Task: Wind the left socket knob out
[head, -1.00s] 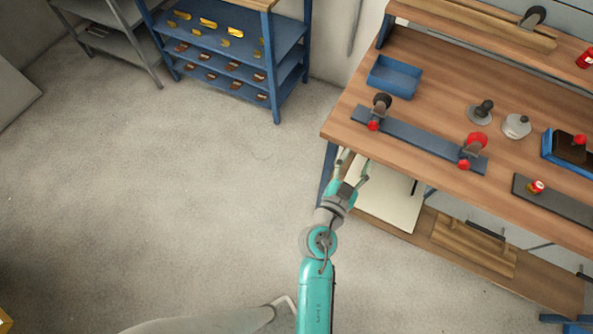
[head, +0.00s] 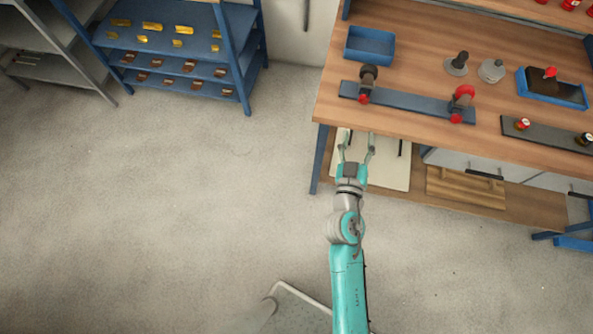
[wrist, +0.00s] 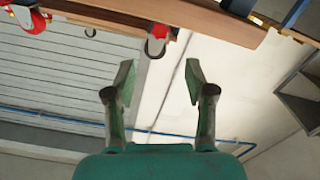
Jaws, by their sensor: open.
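A dark blue-grey bar (head: 410,103) lies along the front of the wooden bench. At its left end stands a fixture with a black knob (head: 369,72) on top and a small red left knob (head: 364,99) facing the front edge. This red knob also shows in the wrist view (wrist: 157,40), above the gap between my fingers. My gripper (head: 356,143) is open and empty, in front of the bench edge and apart from the knob. Both fingers show in the wrist view (wrist: 159,80), with nothing between them.
The bar's right fixture has a red wheel (head: 463,92) and a red lower knob (head: 456,118). A blue tray (head: 369,45) stands behind the left fixture. A pale board (head: 395,172) lies below the bench. A blue shelf rack (head: 246,70) stands at left; the floor between is clear.

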